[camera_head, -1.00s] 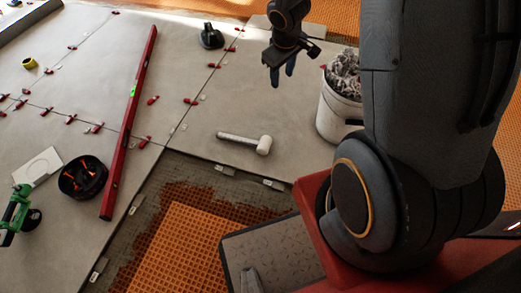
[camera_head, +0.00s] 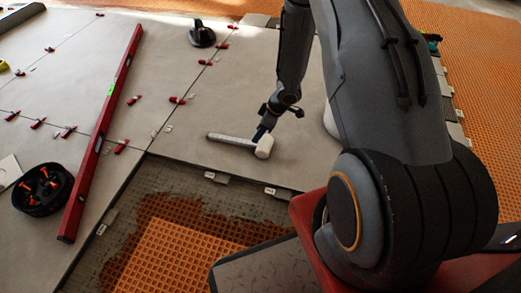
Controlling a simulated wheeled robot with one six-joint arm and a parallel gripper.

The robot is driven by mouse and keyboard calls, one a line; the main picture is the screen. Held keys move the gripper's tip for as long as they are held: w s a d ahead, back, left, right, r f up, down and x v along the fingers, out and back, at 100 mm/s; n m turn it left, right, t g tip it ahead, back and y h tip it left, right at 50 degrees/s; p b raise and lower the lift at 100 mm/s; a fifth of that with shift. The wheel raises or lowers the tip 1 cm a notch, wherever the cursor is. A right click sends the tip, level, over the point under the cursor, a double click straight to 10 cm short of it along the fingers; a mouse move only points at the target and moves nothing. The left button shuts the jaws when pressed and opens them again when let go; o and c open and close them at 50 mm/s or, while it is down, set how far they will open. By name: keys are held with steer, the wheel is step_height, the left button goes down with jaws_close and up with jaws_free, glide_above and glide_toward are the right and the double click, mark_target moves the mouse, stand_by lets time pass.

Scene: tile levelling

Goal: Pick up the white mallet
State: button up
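The white mallet (camera_head: 264,147) lies on the grey tiles just beyond the bare orange patch. Its grey handle (camera_head: 229,140) points left and its white head is at the right. My gripper (camera_head: 260,133) is lowered at the mallet, its fingers by the point where the handle meets the head. The fingers are small and partly hidden by the head. I cannot tell whether they are open or shut, or whether they touch the mallet.
A long red level (camera_head: 107,125) lies on the tiles at the left. A black bowl with orange pieces (camera_head: 42,190) is at the lower left. A black suction cup (camera_head: 201,35) stands at the back. Several red clips line the joints. The white bucket (camera_head: 329,120) is mostly hidden behind my arm.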

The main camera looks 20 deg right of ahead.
mark_target(238, 141)
steer(key=shift+b+x, duration=2.75)
steer(key=shift+x, duration=1.45)
steer(key=shift+s, duration=0.2)
steer(key=shift+r, duration=0.1)
jaws_close()
